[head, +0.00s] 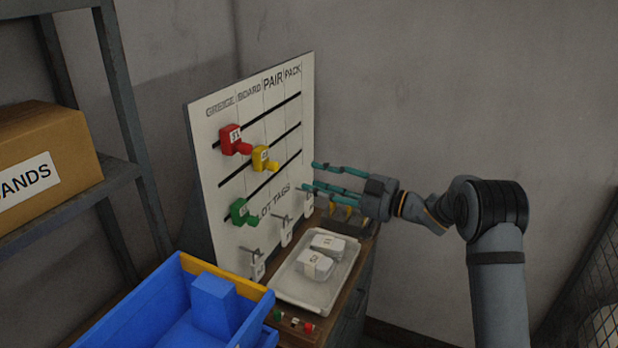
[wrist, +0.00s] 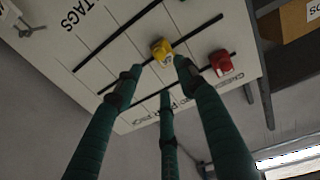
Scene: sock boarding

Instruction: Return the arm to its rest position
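My gripper (head: 312,177) is at the right of the white board (head: 205,150) in the head view, its teal fingers pointing left toward it. The fingers are spread and hold nothing. In the wrist view the gripper (wrist: 158,75) has the board's yellow piece (wrist: 162,49) behind the gap between its fingertips. In the head view the yellow piece (head: 263,158) is clearly apart from the fingers. A red piece (head: 234,139) is above left of it and a green piece (head: 240,211) below. My arm reaches in from the right.
A tray (head: 301,297) with two white packs (head: 317,265) lies below the gripper. White tags (head: 286,231) hang at the board's bottom. A blue bin (head: 150,305) stands at front left, a shelf with a cardboard box (head: 45,145) at left. The space above my arm is free.

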